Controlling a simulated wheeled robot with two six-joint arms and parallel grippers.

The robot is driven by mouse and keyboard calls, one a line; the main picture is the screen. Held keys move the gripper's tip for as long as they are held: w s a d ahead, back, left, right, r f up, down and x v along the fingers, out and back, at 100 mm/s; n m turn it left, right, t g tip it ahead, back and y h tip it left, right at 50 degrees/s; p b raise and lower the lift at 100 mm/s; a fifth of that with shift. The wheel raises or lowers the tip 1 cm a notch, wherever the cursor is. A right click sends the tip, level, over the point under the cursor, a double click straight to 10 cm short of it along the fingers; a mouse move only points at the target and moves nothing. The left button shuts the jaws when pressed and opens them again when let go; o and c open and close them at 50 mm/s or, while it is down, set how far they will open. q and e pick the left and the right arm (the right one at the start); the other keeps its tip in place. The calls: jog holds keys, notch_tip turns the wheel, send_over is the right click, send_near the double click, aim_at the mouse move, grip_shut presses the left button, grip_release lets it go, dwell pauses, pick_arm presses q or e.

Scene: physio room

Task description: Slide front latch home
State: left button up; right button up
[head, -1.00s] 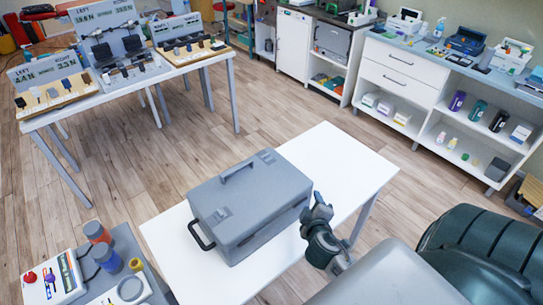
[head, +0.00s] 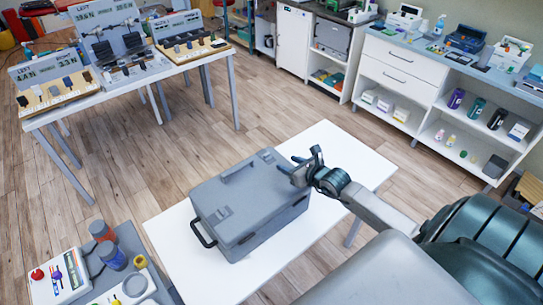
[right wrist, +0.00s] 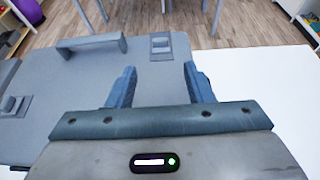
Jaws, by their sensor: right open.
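A closed grey case (head: 250,215) lies on a white table. Its lid carries a raised handle (head: 237,171) and two small latches. One latch (head: 222,213) is near the side handle end; the other latch (head: 267,155) is near the far end. In the right wrist view, one latch (right wrist: 160,47) is just ahead of the fingertips and the other latch (right wrist: 14,105) is at the left edge. My right gripper (head: 302,165) is open and empty at the case's right end, with its fingers (right wrist: 159,70) pointing over the lid. I cannot tell whether it touches. My left gripper is out of view.
The white table (head: 335,160) is clear to the right of the case. A black side handle (head: 202,234) sticks out at the case's left. A small cart (head: 150,275) with jars stands at lower left.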

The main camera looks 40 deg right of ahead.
aim_at(268, 155)
jog(key=x, duration=1)
jog(key=shift+w+f+p, duration=0.2)
jog(key=shift+w+p, duration=0.05)
jog(key=shift+p, duration=0.05)
grip_shut()
